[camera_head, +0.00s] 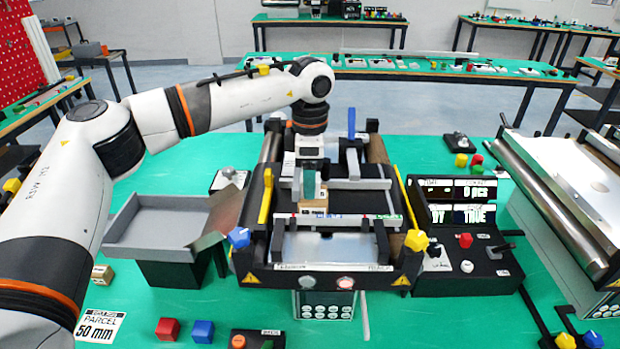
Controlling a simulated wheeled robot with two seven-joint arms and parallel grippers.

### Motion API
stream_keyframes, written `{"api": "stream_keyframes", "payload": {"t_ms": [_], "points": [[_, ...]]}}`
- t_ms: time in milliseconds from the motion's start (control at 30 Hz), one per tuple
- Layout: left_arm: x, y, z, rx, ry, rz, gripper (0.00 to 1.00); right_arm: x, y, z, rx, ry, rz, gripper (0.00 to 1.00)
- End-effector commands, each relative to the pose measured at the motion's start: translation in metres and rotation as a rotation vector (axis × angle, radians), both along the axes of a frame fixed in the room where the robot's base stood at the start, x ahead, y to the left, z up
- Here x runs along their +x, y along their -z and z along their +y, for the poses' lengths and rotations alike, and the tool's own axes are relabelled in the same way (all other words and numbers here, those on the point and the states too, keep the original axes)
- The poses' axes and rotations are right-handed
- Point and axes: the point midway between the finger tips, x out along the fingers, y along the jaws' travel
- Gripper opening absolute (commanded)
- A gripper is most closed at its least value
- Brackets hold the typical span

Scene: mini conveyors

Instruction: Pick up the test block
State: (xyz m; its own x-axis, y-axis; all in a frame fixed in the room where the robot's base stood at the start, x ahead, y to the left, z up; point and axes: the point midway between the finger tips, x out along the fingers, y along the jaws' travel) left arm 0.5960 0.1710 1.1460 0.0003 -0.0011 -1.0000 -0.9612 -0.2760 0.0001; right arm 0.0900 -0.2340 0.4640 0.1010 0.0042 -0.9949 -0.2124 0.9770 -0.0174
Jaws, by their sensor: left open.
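A light wooden block (313,196), which looks like the test block, sits on the mini conveyor (330,245), near its middle. My left gripper (311,188) points down over this block. Its jaws are open, and a finger covers part of the block's upper side. I cannot tell whether the fingers touch it. A second small tan block (102,274) lies on the green table at the left, by a card reading "PARCEL 50 mm" (97,327). My right gripper is not in view.
A grey tray (150,240) stands left of the conveyor. A control box with displays (465,280) stands at its right. A blue lever (351,125) and yellow side bars rise around the block. Red (168,329) and blue (203,331) cubes lie in front. A larger roller conveyor (560,180) is at the right.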

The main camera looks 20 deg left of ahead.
Motion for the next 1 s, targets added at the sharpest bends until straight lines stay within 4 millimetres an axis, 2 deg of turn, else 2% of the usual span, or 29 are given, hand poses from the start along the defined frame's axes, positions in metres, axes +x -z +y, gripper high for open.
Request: {"api": "stream_keyframes", "payload": {"t_ms": [100,300,600,867,1000], "points": [[0.000,0.007,0.000,0.000,-0.001,0.000,0.62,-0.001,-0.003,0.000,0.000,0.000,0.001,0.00],[0.000,0.008,0.000,0.000,-0.001,-0.001,0.62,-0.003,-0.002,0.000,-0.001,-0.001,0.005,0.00],[0.000,0.008,0.000,0.000,-0.001,-0.001,0.13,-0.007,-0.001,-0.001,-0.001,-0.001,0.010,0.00],[0.000,0.005,0.000,0.000,-0.001,-0.002,0.13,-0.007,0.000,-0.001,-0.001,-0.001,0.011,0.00],[0.001,-0.010,0.000,-0.001,-0.001,-0.004,0.13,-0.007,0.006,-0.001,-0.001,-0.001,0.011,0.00]]}}
